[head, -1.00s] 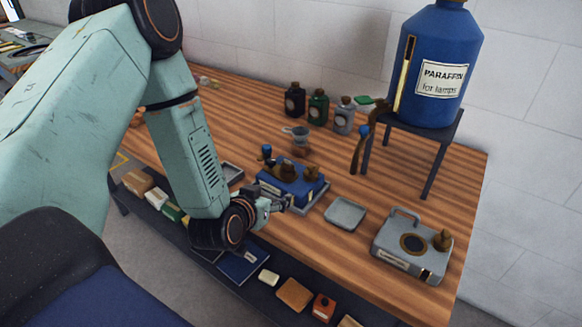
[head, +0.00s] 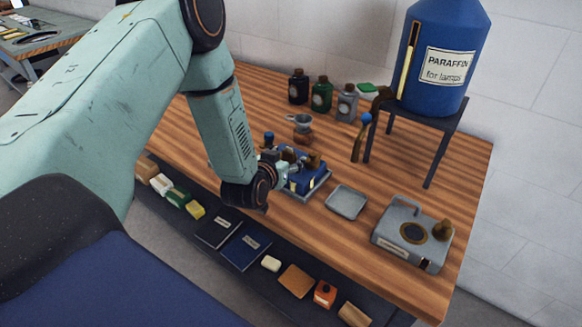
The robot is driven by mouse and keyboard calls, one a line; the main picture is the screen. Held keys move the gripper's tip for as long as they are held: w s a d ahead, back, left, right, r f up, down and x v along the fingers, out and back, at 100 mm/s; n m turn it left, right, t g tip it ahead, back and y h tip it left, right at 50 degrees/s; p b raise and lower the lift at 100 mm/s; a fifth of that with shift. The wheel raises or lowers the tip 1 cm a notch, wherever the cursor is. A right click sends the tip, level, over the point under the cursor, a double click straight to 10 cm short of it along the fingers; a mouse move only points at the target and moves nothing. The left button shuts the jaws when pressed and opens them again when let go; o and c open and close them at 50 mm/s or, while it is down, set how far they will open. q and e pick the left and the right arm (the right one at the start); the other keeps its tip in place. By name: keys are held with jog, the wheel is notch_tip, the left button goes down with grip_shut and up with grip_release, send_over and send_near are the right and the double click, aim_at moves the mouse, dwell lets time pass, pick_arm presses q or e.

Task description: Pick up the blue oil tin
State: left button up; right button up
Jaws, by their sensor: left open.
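The blue oil tin (head: 309,182) sits on a grey tray (head: 318,190) near the front edge of the wooden bench, with brown fittings on its top. My left gripper (head: 284,160) is open at the tin's left end, over or beside its top. My wrist hides part of the tin's left side and of the fingers. I cannot tell whether the fingers touch the tin. My right gripper is not in view.
An empty grey tray (head: 346,202) and a grey can with a handle (head: 411,234) stand to the right. A blue paraffin drum (head: 438,88) stands on a dark stand (head: 431,115). Several bottles and a small funnel (head: 300,122) are behind. A lower shelf holds books and boxes.

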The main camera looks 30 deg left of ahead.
pick_arm(q)
jog(key=shift+w+a+f, duration=0.1)
jog(key=shift+a+f, duration=0.05)
jog(key=shift+a, duration=0.25)
jog(key=shift+w+d, duration=0.15)
jog(key=shift+d, duration=0.5)
jog(key=c, duration=0.4)
jog(key=shift+s+a, duration=0.2)
jog(key=shift+a, duration=0.3)
jog(key=c, duration=0.6)
jog(key=shift+w+d, duration=0.1)
jog(key=shift+d, duration=0.25)
grip_shut()
jog(key=shift+a, duration=0.1)
jog(key=shift+a, duration=0.15)
